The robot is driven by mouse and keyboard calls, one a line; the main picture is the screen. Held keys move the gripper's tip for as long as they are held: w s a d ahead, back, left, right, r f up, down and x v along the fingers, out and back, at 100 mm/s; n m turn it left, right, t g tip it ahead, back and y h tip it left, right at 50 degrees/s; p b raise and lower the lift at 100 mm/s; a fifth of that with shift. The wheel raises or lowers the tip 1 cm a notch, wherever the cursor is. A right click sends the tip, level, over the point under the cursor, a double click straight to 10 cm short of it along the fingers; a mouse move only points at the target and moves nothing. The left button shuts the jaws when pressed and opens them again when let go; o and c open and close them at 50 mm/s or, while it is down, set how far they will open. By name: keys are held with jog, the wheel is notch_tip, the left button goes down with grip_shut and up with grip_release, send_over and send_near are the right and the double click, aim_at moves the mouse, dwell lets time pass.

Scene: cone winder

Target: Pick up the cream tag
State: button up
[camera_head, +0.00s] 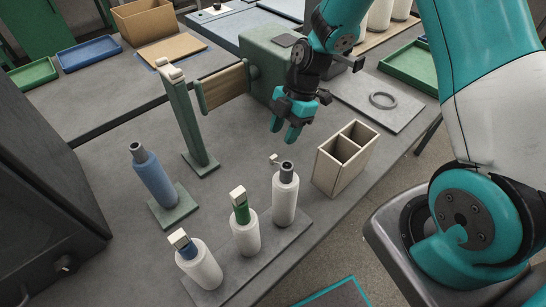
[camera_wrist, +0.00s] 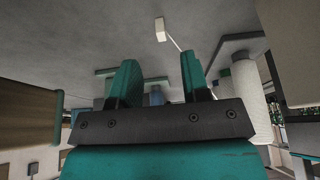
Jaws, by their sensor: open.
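A small cream tag (camera_head: 273,158) sits at the end of a thin line beside the dark top of the rightmost white spool (camera_head: 284,198). In the wrist view, which looks upside down, what appears to be the same tag (camera_wrist: 160,29) shows beyond the fingers, its thin line running behind the right finger. My gripper (camera_head: 284,130) is open and empty, pointing down, above and slightly behind the tag. The two teal fingers (camera_wrist: 160,82) are apart with nothing between them. Larger cream blocks top the blue-necked spool (camera_head: 178,238) and the green-necked spool (camera_head: 239,191).
The spools stand on a grey slab (camera_head: 262,262). A two-compartment wooden box (camera_head: 329,173) is close on the right. A grey plate with a ring (camera_head: 383,100) lies behind.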

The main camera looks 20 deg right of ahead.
aim_at(273, 156)
jog(key=shift+a+p+x, duration=0.2)
jog(key=shift+p+x, duration=0.55)
jog(key=shift+x, duration=2.85)
jog(key=shift+s+r, duration=0.1)
jog(key=shift+r, duration=0.05)
jog(key=c, duration=0.8)
